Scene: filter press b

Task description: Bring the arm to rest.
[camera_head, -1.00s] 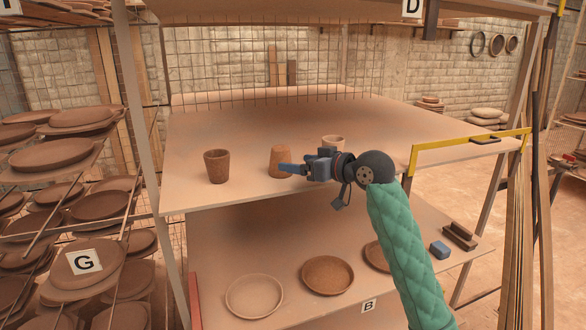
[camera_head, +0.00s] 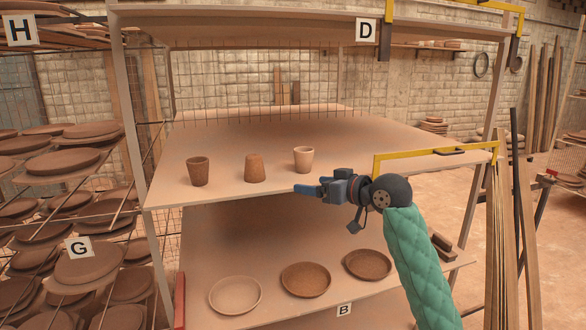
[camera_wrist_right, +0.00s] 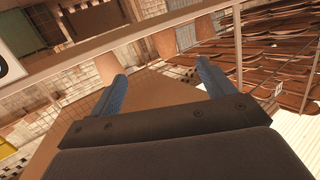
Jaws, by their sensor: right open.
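My right gripper (camera_head: 306,189) is in front of the shelf's front edge, below and beside the pale cup. In the right wrist view its two blue fingers (camera_wrist_right: 163,87) are spread with nothing between them. Three clay cups stand apart on the middle shelf board (camera_head: 370,140): a dark brown one (camera_head: 197,171) at left, a brown one (camera_head: 255,168) with its narrow end up, and a pale one (camera_head: 303,160) at right. Beyond the fingers in the right wrist view, blurred cup-like shapes (camera_wrist_right: 166,42) show. My left gripper is not in view.
A pale dish (camera_head: 236,295) and two brown dishes (camera_head: 306,279) lie on the lower board. A yellow bracket (camera_head: 435,154) is close to the right of my wrist. Racks of clay plates (camera_head: 88,263) stand at left. Wooden slats (camera_head: 500,245) lean at right.

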